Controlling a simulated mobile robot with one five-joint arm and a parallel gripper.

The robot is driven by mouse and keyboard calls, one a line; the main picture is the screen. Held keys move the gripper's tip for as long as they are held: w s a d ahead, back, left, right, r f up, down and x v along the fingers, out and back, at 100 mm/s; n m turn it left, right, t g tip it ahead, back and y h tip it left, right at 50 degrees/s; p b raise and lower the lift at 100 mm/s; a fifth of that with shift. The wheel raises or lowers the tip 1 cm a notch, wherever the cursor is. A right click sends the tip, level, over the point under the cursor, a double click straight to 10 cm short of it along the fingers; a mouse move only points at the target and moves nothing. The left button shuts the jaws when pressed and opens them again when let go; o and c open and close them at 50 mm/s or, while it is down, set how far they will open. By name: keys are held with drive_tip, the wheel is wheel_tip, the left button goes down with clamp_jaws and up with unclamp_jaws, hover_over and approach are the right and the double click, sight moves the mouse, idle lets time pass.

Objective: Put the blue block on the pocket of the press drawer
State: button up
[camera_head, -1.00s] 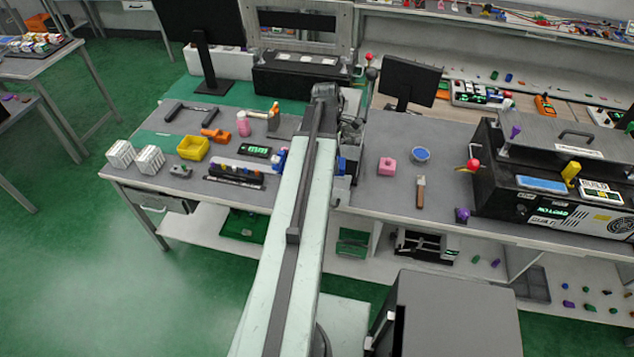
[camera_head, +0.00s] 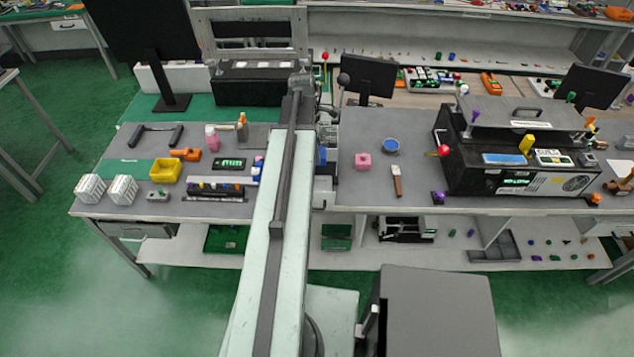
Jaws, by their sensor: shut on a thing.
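The blue block (camera_head: 322,156) shows as a small blue patch at the far end of my arm, partly hidden by it. My gripper (camera_head: 327,154) is shut on it, near the middle of the bench; its fingers are small and hard to make out. A black machine (camera_head: 470,178) with a grey lid, a lit display and a red-knobbed lever (camera_head: 443,151) stands on the right bench. A grey-framed fixture (camera_head: 252,50) with a black base stands at the back left. I cannot tell which holds the press drawer, and no pocket is clearly visible.
A pink block (camera_head: 363,160), a blue round dish (camera_head: 391,146) and a wooden-handled tool (camera_head: 397,181) lie on the right bench. A yellow bin (camera_head: 165,170) and white racks (camera_head: 90,188) stand on the left. A monitor (camera_head: 369,77) stands behind.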

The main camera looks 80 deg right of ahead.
wheel_tip(320, 180, up, 4)
drive_tip(key=shift+f+p, duration=0.25)
drive_tip(key=shift+p, duration=0.35)
wheel_tip(320, 180, down, 19)
drive_tip(key=b, duration=1.9)
drive_tip(key=o, duration=1.7)
drive_tip(key=shift+c, duration=0.2)
drive_tip(key=shift+r, duration=0.1)
drive_tip(key=r+p, duration=0.4)
drive_tip(key=w+r+p, duration=0.1)
drive_tip(key=r+p, duration=0.7)
drive_tip(key=shift+w+a+r+p, duration=0.15)
drive_tip(key=shift+w+p, duration=0.15)
drive_tip(key=shift+w, duration=0.05)
